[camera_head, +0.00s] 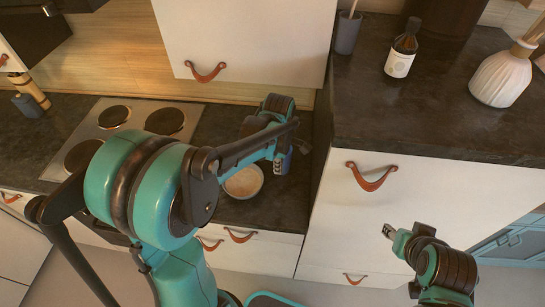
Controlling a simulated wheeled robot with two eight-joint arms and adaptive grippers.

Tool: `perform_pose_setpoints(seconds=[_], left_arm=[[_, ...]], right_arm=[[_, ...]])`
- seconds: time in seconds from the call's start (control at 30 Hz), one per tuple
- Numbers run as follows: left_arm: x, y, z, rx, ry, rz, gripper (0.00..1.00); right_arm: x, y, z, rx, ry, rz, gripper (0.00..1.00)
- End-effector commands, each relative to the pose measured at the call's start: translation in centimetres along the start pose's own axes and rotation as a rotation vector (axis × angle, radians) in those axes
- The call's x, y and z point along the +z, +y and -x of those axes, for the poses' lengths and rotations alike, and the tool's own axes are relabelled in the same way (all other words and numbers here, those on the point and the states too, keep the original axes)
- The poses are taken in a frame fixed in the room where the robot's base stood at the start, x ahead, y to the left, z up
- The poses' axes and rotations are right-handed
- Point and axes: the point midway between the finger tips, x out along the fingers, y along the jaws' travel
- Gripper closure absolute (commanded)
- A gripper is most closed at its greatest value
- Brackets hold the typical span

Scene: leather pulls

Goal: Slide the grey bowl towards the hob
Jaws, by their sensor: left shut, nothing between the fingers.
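The grey bowl (243,183) sits on the dark counter to the right of the hob, its pale inside facing up. My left forearm passes in front of its upper edge and hides part of it. The hob (98,132) is a steel plate with several dark round burners, left of the bowl and partly hidden by my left arm. My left gripper (283,164) is shut and empty, low over the counter just right of the bowl; I cannot tell whether it touches the bowl. My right gripper (389,231) is in front of the right cabinet, away from the bowl; its finger state is unclear.
A taller cabinet (420,200) with a dark top stands close on the right of my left gripper. A brown bottle (402,50), a white vase (502,76) and a grey cup (347,32) stand on it. Bare counter lies between hob and bowl.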

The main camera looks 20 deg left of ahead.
Motion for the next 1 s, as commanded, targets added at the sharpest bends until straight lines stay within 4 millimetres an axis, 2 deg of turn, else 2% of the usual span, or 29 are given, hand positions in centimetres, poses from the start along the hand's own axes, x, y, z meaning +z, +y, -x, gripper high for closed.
perform_pose_setpoints(seconds=[0.07,0.27,0.7,0.83,1.0], left_arm=[[0.1,0.5,0.2,-0.022,0.005,0.067,1.0],[0.1,0.7,-1.6,-0.036,0.009,0.118,1.0],[0.1,0.3,-10.6,-0.034,0.008,0.114,1.0],[-2.2,0.1,-10.3,-0.034,0.008,0.118,1.0],[-3.6,-0.1,-10.2,-0.034,0.008,0.115,1.0]], right_arm=[[-0.6,0.0,0.8,0.0,0.0,0.0,0.6],[-0.3,0.0,0.5,0.0,0.0,0.0,0.6],[0.9,0.0,-1.2,0.0,0.0,0.0,0.6],[0.9,0.0,-1.2,0.0,0.0,0.0,0.6],[0.9,0.0,-1.3,0.0,0.0,0.0,0.6]])
